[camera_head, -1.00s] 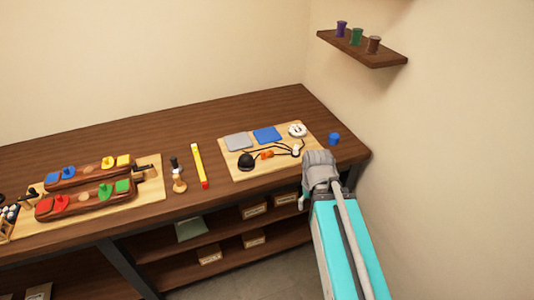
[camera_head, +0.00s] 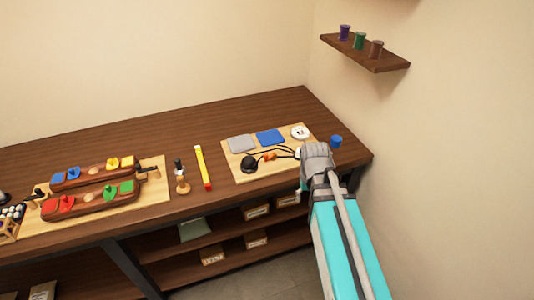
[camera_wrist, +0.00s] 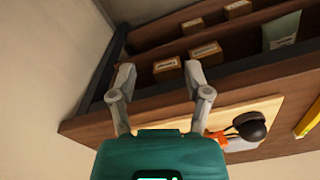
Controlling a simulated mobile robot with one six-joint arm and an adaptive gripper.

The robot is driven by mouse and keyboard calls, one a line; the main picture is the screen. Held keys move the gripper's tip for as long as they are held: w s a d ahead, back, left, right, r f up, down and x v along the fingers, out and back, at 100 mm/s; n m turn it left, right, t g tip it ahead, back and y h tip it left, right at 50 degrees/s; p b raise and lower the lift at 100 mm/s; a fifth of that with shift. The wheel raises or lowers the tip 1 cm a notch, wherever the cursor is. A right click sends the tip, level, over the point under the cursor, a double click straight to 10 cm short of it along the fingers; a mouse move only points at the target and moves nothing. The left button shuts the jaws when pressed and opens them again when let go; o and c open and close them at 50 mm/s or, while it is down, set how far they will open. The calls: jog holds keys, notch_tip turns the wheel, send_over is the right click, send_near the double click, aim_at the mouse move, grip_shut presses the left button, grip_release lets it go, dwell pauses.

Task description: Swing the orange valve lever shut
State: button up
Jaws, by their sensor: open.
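The orange valve lever (camera_head: 269,156) lies on the light wooden board (camera_head: 240,174) at the right end of the workbench, just right of a black round knob (camera_head: 249,162). In the wrist view the orange lever (camera_wrist: 217,137) shows beside my right finger, with the black knob (camera_wrist: 249,125) further right. My gripper (camera_wrist: 157,76) is open and empty, its two fingers spread apart toward the bench's front edge and the shelves below.
Grey (camera_head: 241,143) and blue (camera_head: 270,137) pads and a white round part (camera_head: 299,132) lie on the board. A blue cup (camera_head: 336,141) stands right of it. A yellow stick (camera_head: 202,167) lies left. Small boxes (camera_head: 256,211) sit on shelves below.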

aim_at(266, 154)
jog(key=w+a+r+m+p, duration=0.1)
jog(key=w+a+r+p, duration=0.2)
jog(key=w, duration=0.4)
jog(key=w+a+r+p, duration=0.4)
jog(key=w+a, duration=0.1)
jog(key=w, duration=0.3)
jog(key=w+a+r+m+p, duration=0.1)
jog(key=w+a+r+p, duration=0.2)
jog(key=w, duration=0.5)
jog(key=shift+w+a+r+m+y, duration=0.15)
jog(key=shift+a+r+m+y, duration=0.25)
jog(key=shift+r, duration=0.3)
jog(key=shift+f, duration=0.2)
jog(key=f+b, duration=1.3)
jog(key=shift+w+a+f, duration=0.1)
jog(key=shift+a+f, duration=0.1)
jog(key=shift+a, duration=0.1)
grip_shut()
